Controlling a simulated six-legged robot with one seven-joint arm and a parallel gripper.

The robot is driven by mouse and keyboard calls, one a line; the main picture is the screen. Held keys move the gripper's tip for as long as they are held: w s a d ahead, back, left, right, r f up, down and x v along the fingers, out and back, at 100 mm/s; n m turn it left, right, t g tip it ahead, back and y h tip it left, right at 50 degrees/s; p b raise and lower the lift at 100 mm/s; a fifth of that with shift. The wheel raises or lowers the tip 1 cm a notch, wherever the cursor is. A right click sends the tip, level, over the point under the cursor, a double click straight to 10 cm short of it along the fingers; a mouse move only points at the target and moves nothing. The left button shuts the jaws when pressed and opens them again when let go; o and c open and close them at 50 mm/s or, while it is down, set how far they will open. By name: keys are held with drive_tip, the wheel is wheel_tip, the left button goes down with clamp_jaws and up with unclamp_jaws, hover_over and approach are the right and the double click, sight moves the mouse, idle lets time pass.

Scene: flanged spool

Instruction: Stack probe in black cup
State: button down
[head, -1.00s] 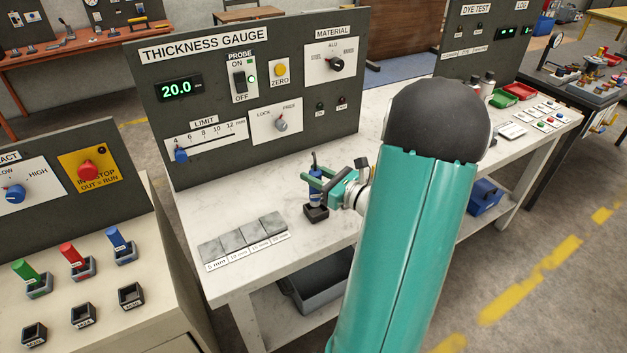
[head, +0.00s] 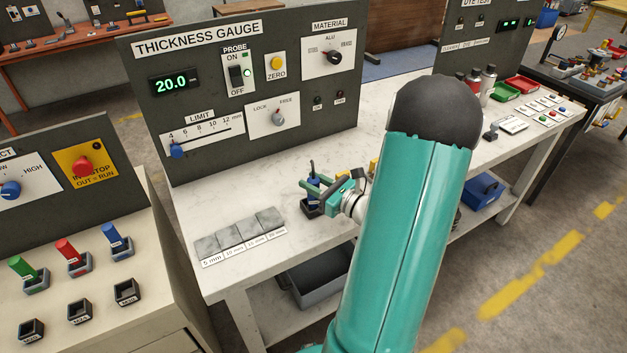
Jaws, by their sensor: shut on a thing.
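The probe (head: 313,197) is a small dark-blue upright piece with a thin black top. The black cup (head: 311,211) is a small square holder on the white bench, in front of the thickness gauge panel. My green gripper (head: 321,187) is shut on the probe and holds it right over the cup. The probe's lower end appears to reach the cup's mouth; whether it rests on the cup's floor is hidden. My teal arm comes in from the right and covers part of the bench.
Grey gauge blocks (head: 240,235) lie in a row left of the cup. The thickness gauge panel (head: 250,85) stands behind. Small yellow items (head: 373,166) show just behind my gripper. A grey bin (head: 320,275) sits on the shelf below. The bench between blocks and panel is clear.

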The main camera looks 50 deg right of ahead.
drive_tip(key=c, duration=1.1)
unclamp_jaws()
drive_tip(key=shift+f, duration=0.1)
drive_tip(key=shift+o, duration=0.2)
drive_tip(key=shift+r, duration=0.35)
drive_tip(key=s+d, duration=0.1)
drive_tip(key=s, duration=1.1)
drive_tip(key=w+a+r+n+g+y, duration=0.2)
drive_tip(key=a+n+g, duration=0.3)
drive_tip(key=a, duration=0.4)
drive_tip(key=w+a+r+n+g+y, duration=0.2)
drive_tip(key=a+n+g+y, duration=0.15)
drive_tip(key=a+n, duration=0.4)
drive_tip(key=w+a+r+n+g+y, duration=0.2)
drive_tip(key=a+n+g, duration=0.3)
drive_tip(key=a, duration=0.4)
drive_tip(key=s+a+r+n+h, duration=0.2)
drive_tip(key=a+r+n+h, duration=0.2)
drive_tip(key=n, duration=0.4)
drive_tip(key=s+a+r+n+t+h, duration=0.1)
drive_tip(key=a+r+n+h, duration=0.3)
drive_tip(key=n, duration=0.5)
drive_tip(key=shift+s+a+r+h, duration=0.3)
drive_tip(key=shift+s+a+h, duration=0.25)
drive_tip(key=shift+s, duration=0.35)
